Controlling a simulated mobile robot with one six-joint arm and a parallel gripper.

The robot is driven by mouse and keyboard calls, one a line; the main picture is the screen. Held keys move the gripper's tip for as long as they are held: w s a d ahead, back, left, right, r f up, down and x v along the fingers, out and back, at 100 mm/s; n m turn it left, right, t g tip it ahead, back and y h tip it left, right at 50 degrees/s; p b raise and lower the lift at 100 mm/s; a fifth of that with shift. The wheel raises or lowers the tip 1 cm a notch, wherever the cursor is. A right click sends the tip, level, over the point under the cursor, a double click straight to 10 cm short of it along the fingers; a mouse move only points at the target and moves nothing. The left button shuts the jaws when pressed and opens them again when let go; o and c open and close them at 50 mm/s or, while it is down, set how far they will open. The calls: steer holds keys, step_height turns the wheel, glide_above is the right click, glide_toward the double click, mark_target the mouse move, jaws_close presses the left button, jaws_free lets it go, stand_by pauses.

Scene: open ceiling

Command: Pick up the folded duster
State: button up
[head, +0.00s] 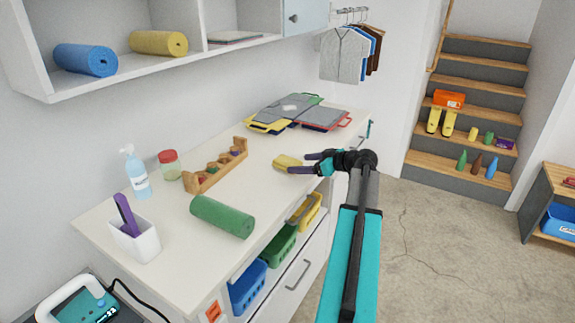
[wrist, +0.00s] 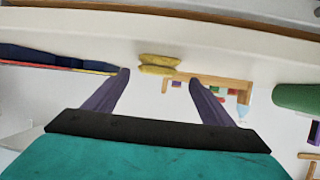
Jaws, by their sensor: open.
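The folded duster is a small yellow, padded-looking bundle (head: 286,162) lying on the white counter, near its front edge. In the wrist view the duster (wrist: 158,64) shows as two stacked yellow layers, centred in the gap between my fingertips. My gripper (head: 298,162) is open, with two purple fingers, low over the counter just right of the duster. In the wrist view my gripper (wrist: 159,76) has nothing between its fingers; the duster appears just beyond the tips. Whether a finger touches it, I cannot tell.
A wooden rack (head: 217,166) and a green roll (head: 222,216) lie left of the duster. Folded grey pieces with coloured edges (head: 300,114) lie behind it. Counter around the duster is clear.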

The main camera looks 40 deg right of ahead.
mark_target(296, 163)
steer(key=shift+w, duration=0.1)
steer(key=shift+d+p+x, duration=0.15)
steer(key=shift+p+x, duration=0.35)
steer(key=shift+x, duration=0.75)
steer(key=shift+d+p+x, duration=0.15)
steer(key=shift+p+x, duration=0.3)
steer(key=shift+x, duration=0.8)
steer(key=shift+f, duration=0.1)
steer(key=c, duration=1.2)
steer(key=shift+o, duration=0.2)
steer(key=shift+r+b, duration=0.7)
steer(key=shift+r, duration=1)
steer(key=s+a+r+b, duration=0.1)
steer(key=s+a+b, duration=0.2)
steer(key=s+a, duration=0.6)
steer(key=s, duration=0.4)
steer(key=shift+a+r, duration=0.2)
steer(key=shift+r, duration=0.1)
